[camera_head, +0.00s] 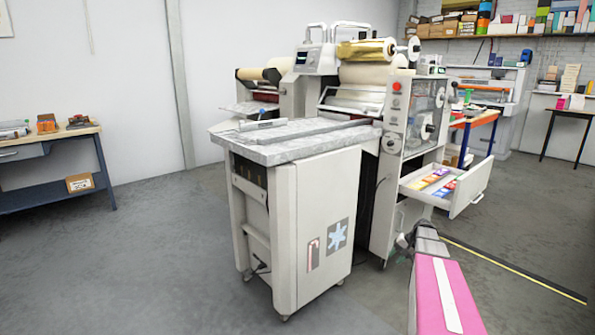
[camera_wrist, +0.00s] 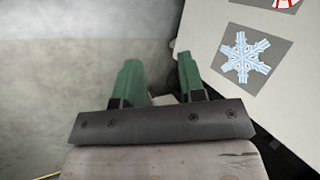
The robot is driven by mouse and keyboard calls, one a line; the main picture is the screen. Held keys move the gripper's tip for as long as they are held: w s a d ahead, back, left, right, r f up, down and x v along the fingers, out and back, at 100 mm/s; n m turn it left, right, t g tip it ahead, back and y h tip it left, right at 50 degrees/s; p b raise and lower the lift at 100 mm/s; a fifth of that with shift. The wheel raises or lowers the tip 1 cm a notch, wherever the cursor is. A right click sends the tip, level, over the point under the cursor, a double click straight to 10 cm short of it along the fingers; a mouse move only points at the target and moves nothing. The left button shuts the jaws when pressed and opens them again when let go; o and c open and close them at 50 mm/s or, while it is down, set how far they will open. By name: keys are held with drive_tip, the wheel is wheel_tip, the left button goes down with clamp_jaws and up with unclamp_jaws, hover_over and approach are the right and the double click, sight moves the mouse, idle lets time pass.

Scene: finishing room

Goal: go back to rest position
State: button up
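My gripper (camera_wrist: 160,78) shows in the wrist view as two green fingers standing apart, with no object clearly held between them. In the head view my arm reaches in from the bottom right, and the small dark gripper end (camera_head: 403,241) is beside the lower right of the machine. The fingertips point past the side of the white cabinet, whose snowflake panel (camera_wrist: 246,58) is to their right in the wrist view.
The white cabinet (camera_head: 325,225) with a grey top stands in the middle. The laminating machine (camera_head: 395,130) is behind it, with an open drawer (camera_head: 470,190) holding coloured packs. A workbench (camera_head: 50,145) is at the left. Grey floor (camera_head: 150,260) is clear at left and front.

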drive_tip(key=s+a+r+n+h, duration=0.1)
drive_tip(key=s+a+n+h, duration=0.1)
drive_tip(key=s+a, duration=0.9)
drive_tip(key=s+a+r+n+g+h, duration=0.1)
drive_tip(key=s+a+n+h, duration=0.2)
drive_tip(key=s+a, duration=0.8)
drive_tip(key=shift+s+a+r+h, duration=0.3)
drive_tip(key=shift+a+h, duration=0.2)
drive_tip(key=shift+a, duration=0.2)
